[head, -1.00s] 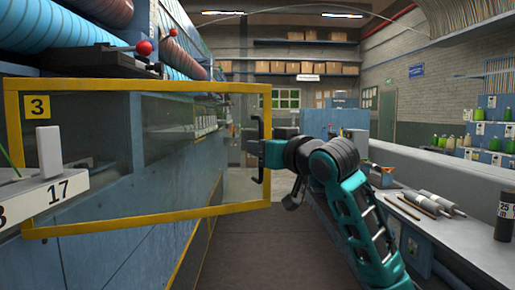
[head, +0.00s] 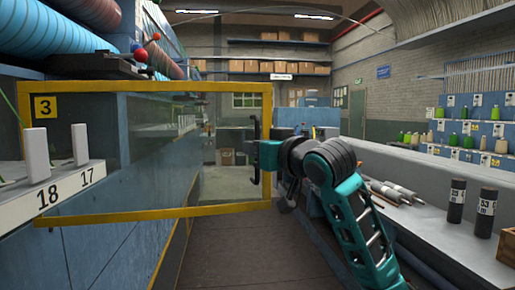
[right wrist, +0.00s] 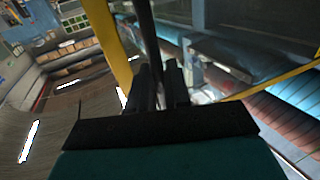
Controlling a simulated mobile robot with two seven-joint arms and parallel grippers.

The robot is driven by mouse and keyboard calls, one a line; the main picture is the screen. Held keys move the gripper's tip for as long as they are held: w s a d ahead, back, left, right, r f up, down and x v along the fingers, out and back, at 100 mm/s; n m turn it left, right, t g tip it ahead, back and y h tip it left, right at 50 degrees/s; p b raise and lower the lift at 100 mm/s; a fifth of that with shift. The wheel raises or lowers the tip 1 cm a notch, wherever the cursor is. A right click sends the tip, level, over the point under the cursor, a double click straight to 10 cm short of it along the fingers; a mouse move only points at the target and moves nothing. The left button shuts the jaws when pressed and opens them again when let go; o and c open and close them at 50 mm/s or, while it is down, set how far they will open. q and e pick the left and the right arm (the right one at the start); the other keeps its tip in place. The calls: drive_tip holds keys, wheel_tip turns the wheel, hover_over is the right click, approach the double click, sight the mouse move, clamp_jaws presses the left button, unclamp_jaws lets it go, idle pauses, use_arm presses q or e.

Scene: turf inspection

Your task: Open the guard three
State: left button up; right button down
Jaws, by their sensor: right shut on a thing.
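Guard three is a clear panel in a yellow frame (head: 150,214) with a yellow "3" plate (head: 46,107). It stands out from the machine on the left and spans the left half of the head view. A black handle (head: 254,150) is on its right edge. My right gripper (head: 258,156) is at that handle and shut on it. In the right wrist view the two dark fingers (right wrist: 160,88) close around the dark handle bar (right wrist: 150,45), beside the yellow frame (right wrist: 106,35). My left gripper is not in view.
A white ledge numbered 17 and 18 (head: 70,186) with upright white blocks is at the left. A grey bench (head: 430,222) with dark cylinders (head: 456,200) runs along the right. The dark aisle floor (head: 235,250) between looks clear.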

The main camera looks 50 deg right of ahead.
drive_tip(key=shift+s+a, duration=0.2)
drive_tip(key=shift+a, duration=0.05)
idle(0.3)
drive_tip(key=c, duration=1.3)
unclamp_jaws()
drive_tip(key=shift+c, duration=0.2)
drive_tip(key=shift+o, duration=0.3)
drive_tip(key=shift+s, duration=0.1)
drive_tip(key=b+v, duration=0.5)
drive_tip(key=v, duration=0.7)
drive_tip(key=shift+s+a, duration=0.15)
drive_tip(key=shift+s, duration=0.2)
